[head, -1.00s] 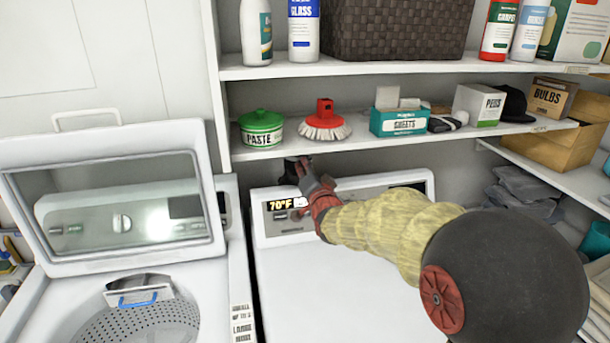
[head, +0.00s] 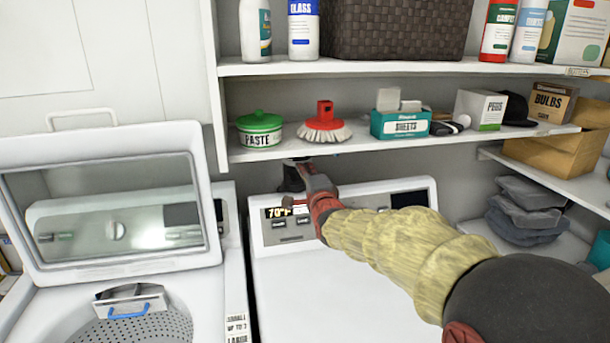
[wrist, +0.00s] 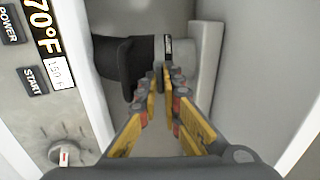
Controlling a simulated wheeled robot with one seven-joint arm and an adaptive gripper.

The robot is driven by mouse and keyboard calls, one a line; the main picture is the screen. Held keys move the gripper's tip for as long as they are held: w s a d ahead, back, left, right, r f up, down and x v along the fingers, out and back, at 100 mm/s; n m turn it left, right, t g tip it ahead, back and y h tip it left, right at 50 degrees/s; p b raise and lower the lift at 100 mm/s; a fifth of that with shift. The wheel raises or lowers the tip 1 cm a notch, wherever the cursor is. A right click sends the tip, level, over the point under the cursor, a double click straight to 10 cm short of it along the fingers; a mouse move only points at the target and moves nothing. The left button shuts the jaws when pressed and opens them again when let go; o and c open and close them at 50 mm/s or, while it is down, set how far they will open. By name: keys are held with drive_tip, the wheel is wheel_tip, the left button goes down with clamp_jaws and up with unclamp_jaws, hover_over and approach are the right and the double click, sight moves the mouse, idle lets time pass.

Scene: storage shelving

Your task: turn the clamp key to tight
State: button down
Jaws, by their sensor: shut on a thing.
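In the wrist view, a dark hose (wrist: 126,62) meets a pale grey pipe (wrist: 184,55) behind the dryer panel. A narrow dark strip with white marks (wrist: 167,46) shows at the join, just beyond my fingertips. My gripper (wrist: 160,80) has its yellow-padded fingers close together at this join, shut on a small part that they mostly cover. I take it to be the clamp key; its angle cannot be read. In the head view, my gripper (head: 306,170) reaches over the back of the dryer (head: 350,285), beside the dark hose (head: 292,180).
The lower shelf (head: 400,143) hangs close above my gripper, with a paste tub (head: 260,131), red brush (head: 325,125) and sheets box (head: 400,124). The dryer's control panel (head: 290,230) lies just below. The open washer (head: 110,270) stands left.

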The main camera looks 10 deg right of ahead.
drive_tip(key=shift+r, duration=0.1)
idle(0.3)
drive_tip(key=c, duration=2)
unclamp_jaws()
drive_tip(key=s, duration=1.2)
